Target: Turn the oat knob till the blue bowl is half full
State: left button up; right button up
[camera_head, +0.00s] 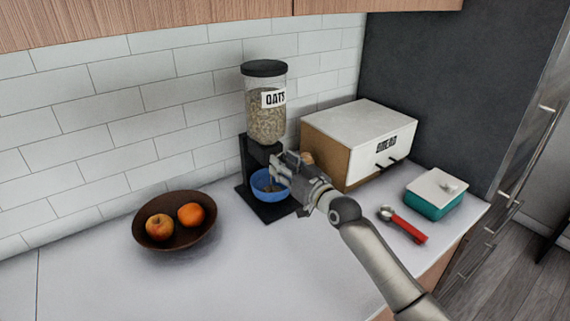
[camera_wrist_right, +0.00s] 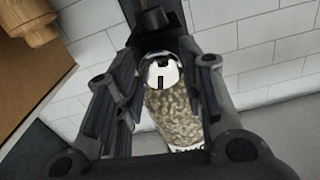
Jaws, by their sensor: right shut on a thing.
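The oat dispenser (camera_head: 266,115) stands against the tiled wall, a clear jar of oats with a black lid on a black stand. The jar also shows upside down in the wrist view (camera_wrist_right: 175,112). The blue bowl (camera_head: 262,186) sits on the stand's base under the outlet. A little brown content shows in it; its level is partly hidden by my gripper. My right gripper (camera_head: 284,165) is at the dispenser's front, shut on the oat knob (camera_wrist_right: 160,72), a pale round face with a dark mark between the fingers. My left gripper is not in view.
A brown bowl (camera_head: 145,238) with an apple and an orange stands at left. A bread box (camera_head: 335,150) is right of the dispenser. A red-handled scoop (camera_head: 408,229) and a teal, white-lidded box (camera_head: 432,202) lie at right. The front counter is clear.

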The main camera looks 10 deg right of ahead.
jog(key=shift+a+m+p, duration=0.1)
jog(key=shift+m+p, duration=0.7)
jog(key=shift+m, duration=3.1)
jog(key=o, duration=1)
jog(key=shift+o, duration=0.2)
jog(key=shift+s, duration=0.15)
jog(key=v, duration=1.1)
jog(key=shift+s+d, duration=0.2)
jog(key=shift+s, duration=0.15)
